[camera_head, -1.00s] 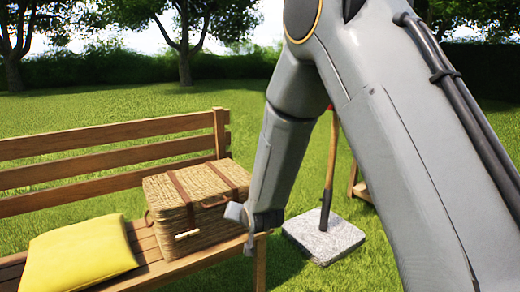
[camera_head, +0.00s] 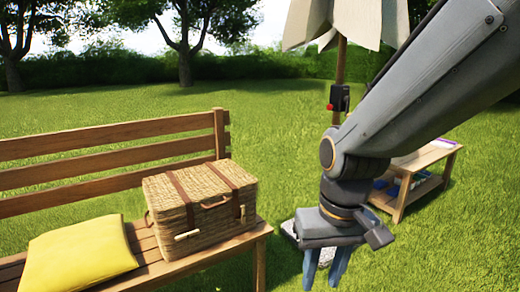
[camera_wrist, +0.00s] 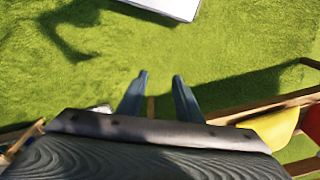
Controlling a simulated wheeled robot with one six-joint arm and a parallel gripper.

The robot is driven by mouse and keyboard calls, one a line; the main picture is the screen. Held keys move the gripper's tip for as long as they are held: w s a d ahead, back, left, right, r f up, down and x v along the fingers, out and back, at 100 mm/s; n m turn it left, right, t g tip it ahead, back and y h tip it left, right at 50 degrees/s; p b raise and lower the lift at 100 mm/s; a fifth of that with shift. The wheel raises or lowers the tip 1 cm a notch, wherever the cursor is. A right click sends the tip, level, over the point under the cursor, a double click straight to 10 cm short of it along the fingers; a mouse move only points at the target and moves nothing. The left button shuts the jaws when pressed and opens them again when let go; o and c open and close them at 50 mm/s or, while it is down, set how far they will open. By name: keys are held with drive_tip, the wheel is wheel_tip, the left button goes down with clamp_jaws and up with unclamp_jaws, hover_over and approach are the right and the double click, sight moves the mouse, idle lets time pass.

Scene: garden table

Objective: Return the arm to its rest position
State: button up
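My gripper (camera_head: 322,282) hangs fingers down at the lower middle of the head view, right of the bench and in front of the pale stone base (camera_head: 290,230). Its two blue-grey fingers are apart with nothing between them. The wrist view also shows my gripper (camera_wrist: 160,77) open and empty, with grass beyond the fingertips. My forearm comes in from the upper right of the head view. The closed wicker basket (camera_head: 200,207) sits on the bench (camera_head: 110,135), apart from my gripper.
A yellow cushion (camera_head: 80,258) lies on the bench left of the basket. A parasol (camera_head: 345,22) stands behind my arm, partly hidden. A low wooden side table (camera_head: 425,160) with a shelf is at the right. Open grass (camera_head: 290,125) lies between bench and parasol.

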drive_tip(key=s+d+r+m+p, duration=0.1)
drive_tip(key=s+d+r+p, duration=0.2)
drive_tip(key=d+r+p, duration=0.4)
drive_tip(key=p, duration=0.6)
drive_tip(key=shift+d+r+m+g+h+p, duration=0.25)
drive_tip(key=shift+d+m+g+h+p, duration=0.05)
drive_tip(key=shift+d+h, duration=0.1)
